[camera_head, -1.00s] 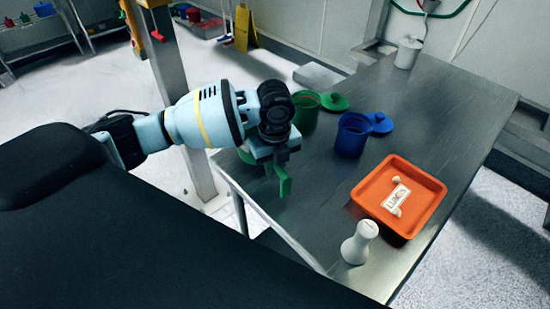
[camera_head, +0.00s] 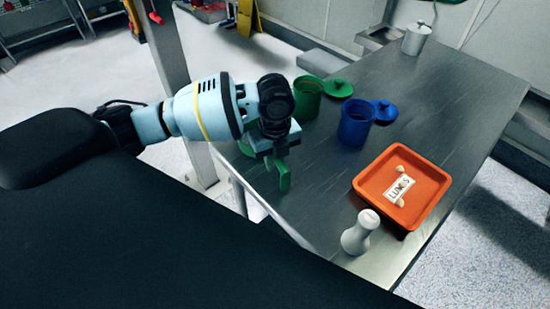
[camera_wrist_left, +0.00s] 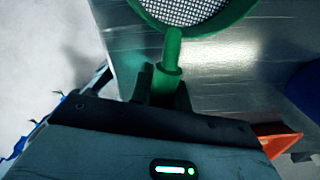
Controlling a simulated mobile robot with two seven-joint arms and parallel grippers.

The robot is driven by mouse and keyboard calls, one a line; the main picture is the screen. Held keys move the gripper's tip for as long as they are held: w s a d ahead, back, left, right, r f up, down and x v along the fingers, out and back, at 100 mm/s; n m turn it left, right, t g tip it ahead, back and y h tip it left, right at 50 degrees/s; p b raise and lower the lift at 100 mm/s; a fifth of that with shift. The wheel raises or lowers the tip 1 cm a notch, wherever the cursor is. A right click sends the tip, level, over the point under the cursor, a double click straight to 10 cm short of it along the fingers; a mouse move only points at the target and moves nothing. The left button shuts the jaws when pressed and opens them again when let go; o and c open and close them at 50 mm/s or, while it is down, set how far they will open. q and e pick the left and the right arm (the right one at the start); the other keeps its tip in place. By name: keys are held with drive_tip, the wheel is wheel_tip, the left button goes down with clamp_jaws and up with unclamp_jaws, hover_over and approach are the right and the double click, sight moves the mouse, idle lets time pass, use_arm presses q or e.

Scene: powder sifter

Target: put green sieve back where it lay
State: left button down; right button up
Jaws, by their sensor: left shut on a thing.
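The green sieve shows best in the left wrist view, with its round rim and pale mesh (camera_wrist_left: 188,12) at the top. My left gripper (camera_wrist_left: 163,88) is shut on the sieve's green handle. In the head view the left gripper (camera_head: 274,163) is at the table's near left edge, and the green sieve (camera_head: 284,178) is mostly hidden by the gripper. I cannot tell whether the sieve touches the table. My right gripper is not in view.
On the metal table (camera_head: 440,90) stand a green pot (camera_head: 307,100), its green lid (camera_head: 338,88), a blue pot (camera_head: 354,125) and its blue lid (camera_head: 384,110). An orange tray (camera_head: 428,176) holds a label and small pale lumps. A white shaker (camera_head: 358,235) stands at the near edge.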

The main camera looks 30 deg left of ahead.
use_arm(q)
drive_tip(key=shift+f, duration=0.55)
drive_tip(key=c, duration=1.3)
unclamp_jaws()
drive_tip(key=shift+o, duration=0.2)
drive_tip(key=shift+r, duration=3.9)
